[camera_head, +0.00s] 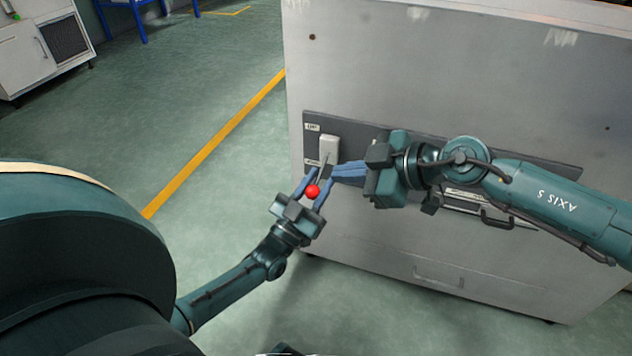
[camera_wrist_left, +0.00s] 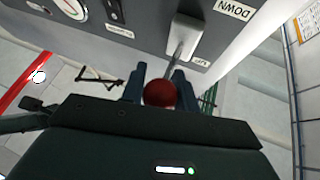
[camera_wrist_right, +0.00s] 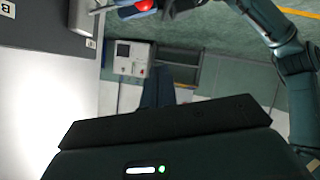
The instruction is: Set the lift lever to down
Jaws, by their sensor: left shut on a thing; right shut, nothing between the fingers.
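The lift lever is a short metal rod (camera_wrist_left: 176,52) with a red ball knob (camera_head: 312,191), standing out from a pale housing (camera_head: 329,148) on the dark panel. My left gripper (camera_head: 314,186) is shut on the knob, which sits between its fingers in the left wrist view (camera_wrist_left: 160,93). I cannot tell which setting the lever is at. My right gripper (camera_head: 336,173) is shut and empty, close to the lever's right. Its fingers (camera_wrist_right: 158,88) also show in the right wrist view.
The dark control panel (camera_head: 545,168) runs across the grey cabinet (camera_head: 480,70). My right arm covers much of it. A gauge (camera_wrist_left: 70,8) sits farther along the panel. A drawer-like handle (camera_head: 510,219) is at lower right. The green floor left of the cabinet is clear.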

